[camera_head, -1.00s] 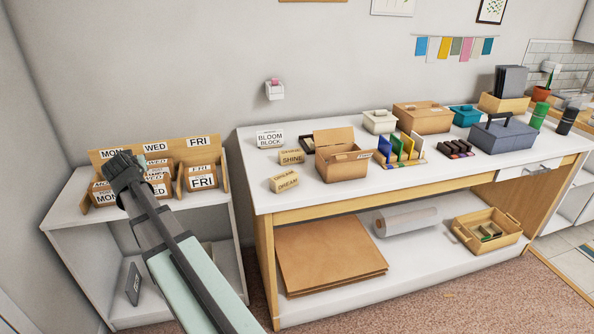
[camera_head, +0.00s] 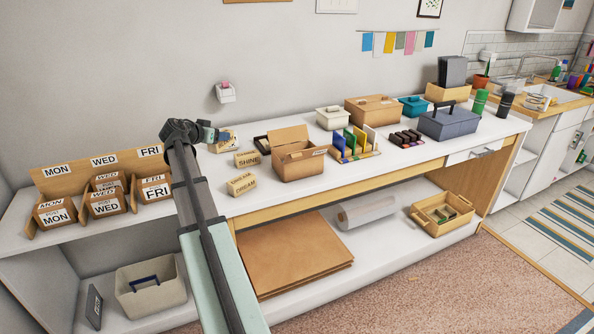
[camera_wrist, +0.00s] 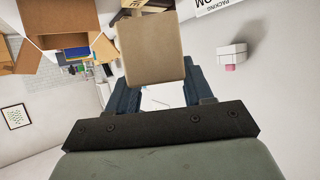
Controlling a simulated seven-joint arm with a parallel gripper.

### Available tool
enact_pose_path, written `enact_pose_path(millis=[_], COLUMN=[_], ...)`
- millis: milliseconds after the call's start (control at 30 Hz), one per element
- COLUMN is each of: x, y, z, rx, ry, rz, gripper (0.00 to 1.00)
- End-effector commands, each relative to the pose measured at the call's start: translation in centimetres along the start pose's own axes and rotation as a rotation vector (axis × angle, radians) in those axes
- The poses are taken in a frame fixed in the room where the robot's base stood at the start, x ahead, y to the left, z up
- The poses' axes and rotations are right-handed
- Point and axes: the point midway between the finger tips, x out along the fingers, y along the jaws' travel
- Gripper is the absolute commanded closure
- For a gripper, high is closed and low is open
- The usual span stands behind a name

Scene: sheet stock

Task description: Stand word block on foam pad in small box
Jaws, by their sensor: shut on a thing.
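My gripper (camera_head: 222,136) is over the back left of the workbench, shut on a plain tan block. The tan block (camera_wrist: 152,48) fills the space beyond the dark fingers (camera_wrist: 162,92) in the wrist view; no word shows on its visible face. An open cardboard box (camera_head: 300,163) with its lid raised stands on the bench, right of my gripper; it also shows in the wrist view (camera_wrist: 60,22). No foam pad can be made out inside it. The SHINE block (camera_head: 248,159) and the DREAM block (camera_head: 241,185) lie on the bench left of the box.
The left shelf unit holds MON (camera_head: 56,215), WED and FRI boxes. A white sign shows in the wrist view (camera_wrist: 215,5).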

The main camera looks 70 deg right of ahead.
Motion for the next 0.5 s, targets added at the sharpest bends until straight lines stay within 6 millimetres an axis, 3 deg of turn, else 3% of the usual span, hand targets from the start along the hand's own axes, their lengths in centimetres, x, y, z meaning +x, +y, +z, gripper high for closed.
enact_pose_path(millis=[33,200,500], x=[1.6,5.5,10.4], y=[1.6,7.3,17.3], z=[-1.1,-3.9,-7.9], rx=[0.022,0.100,0.225], ry=[0.001,0.001,0.000], rz=[0.048,0.208,0.469], gripper=[0.82,0.82,0.82])
